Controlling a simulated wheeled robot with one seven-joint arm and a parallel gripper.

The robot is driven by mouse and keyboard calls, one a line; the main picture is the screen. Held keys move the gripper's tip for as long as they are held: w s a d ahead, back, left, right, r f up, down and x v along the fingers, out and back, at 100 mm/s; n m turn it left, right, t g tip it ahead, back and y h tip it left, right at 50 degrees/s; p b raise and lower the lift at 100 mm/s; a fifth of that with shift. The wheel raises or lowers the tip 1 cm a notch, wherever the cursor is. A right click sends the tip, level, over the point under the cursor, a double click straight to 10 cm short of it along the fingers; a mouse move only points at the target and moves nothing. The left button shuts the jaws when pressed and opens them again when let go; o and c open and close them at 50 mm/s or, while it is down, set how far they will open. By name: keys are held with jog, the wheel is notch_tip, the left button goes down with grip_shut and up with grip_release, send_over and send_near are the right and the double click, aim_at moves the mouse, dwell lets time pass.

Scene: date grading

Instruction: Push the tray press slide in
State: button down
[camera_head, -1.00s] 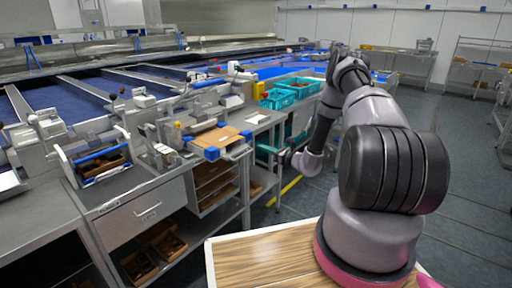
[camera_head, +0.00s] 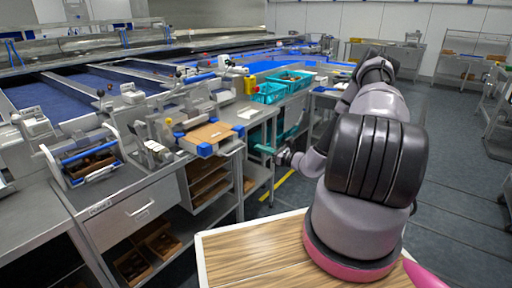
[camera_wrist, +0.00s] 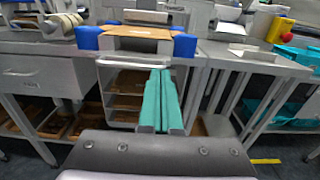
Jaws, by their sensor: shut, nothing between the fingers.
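The tray press slide (camera_head: 211,134) is a brown board between blue corner blocks, on the front of the bench press unit. In the wrist view the slide (camera_wrist: 140,32) faces me, with a pale handle bar (camera_wrist: 125,62) across its front below the blue blocks. My gripper (camera_wrist: 160,72) has two long teal fingers lying together, shut and empty. The fingers point at the right part of the handle bar, and their tips overlap it in the picture. I cannot tell whether they touch it. In the head view my gripper (camera_head: 264,149) is small, to the right of the slide.
Open shelves with brown trays (camera_head: 212,178) stand below the slide. A drawer (camera_head: 140,209) is to their left. Teal crates (camera_head: 270,93) sit farther back on the bench. A metal bench frame (camera_wrist: 262,65) stands at right in the wrist view. Floor is open on the right.

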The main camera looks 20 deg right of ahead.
aim_at(234, 138)
jog(key=x, duration=1.2)
jog(key=x, duration=0.9)
jog(key=shift+f, duration=0.1)
